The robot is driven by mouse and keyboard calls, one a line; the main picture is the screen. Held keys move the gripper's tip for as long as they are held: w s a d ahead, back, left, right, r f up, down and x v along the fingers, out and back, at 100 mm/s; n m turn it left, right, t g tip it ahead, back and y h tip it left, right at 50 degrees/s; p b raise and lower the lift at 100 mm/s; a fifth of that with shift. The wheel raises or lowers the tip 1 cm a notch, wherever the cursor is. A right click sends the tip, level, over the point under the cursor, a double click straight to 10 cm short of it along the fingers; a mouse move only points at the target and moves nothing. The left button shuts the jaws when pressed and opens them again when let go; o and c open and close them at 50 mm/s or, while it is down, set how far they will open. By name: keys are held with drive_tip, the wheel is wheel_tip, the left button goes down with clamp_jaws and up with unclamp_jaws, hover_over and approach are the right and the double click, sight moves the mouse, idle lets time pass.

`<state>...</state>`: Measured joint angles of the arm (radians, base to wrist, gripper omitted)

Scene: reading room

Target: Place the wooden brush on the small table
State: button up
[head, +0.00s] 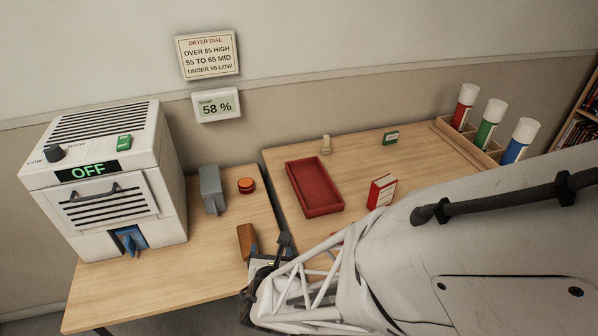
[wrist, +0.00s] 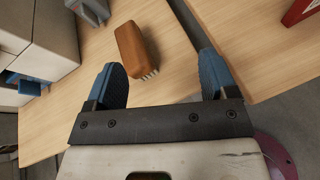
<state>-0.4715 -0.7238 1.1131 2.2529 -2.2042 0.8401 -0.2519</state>
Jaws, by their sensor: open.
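The wooden brush (head: 246,240) lies on the left light-wood table (head: 150,285), near its right edge. In the wrist view the brush (wrist: 135,47) shows a brown wooden back and pale bristles along its lower side. My gripper (wrist: 160,68) is open and empty. Its blue fingers reach to either side of the brush, which is ahead of the palm and nearer the left finger. In the head view my gripper (head: 270,256) is beside the brush, partly hidden by my arm. I cannot tell which surface is the small table.
A white dryer (head: 105,180) reading OFF, a grey block (head: 211,190) and an orange-red button (head: 246,186) stand on the left table. The right table holds a red tray (head: 314,187), a red-and-white box (head: 381,192) and a bottle rack (head: 470,140). A gap separates the tables.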

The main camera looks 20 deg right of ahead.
drive_tip(key=s+d+r+m+g+h, duration=0.3)
drive_tip(key=d+r+m+g, duration=0.1)
drive_tip(key=d+r+m, duration=0.4)
drive_tip(key=s+d+r+m+g+h, duration=0.2)
drive_tip(key=d+r+m+g, duration=0.3)
drive_tip(key=m, duration=0.5)
drive_tip(key=s+a+r+m+g+y, duration=0.1)
drive_tip(key=s+a+r+m+y, duration=0.2)
drive_tip(key=s+r+m+y, duration=0.4)
wheel_tip(320, 180, up, 6)
drive_tip(key=m+y, duration=0.1)
drive_tip(key=m, duration=0.5)
drive_tip(key=shift+s+m+g, duration=0.2)
drive_tip(key=shift+m+g, duration=0.1)
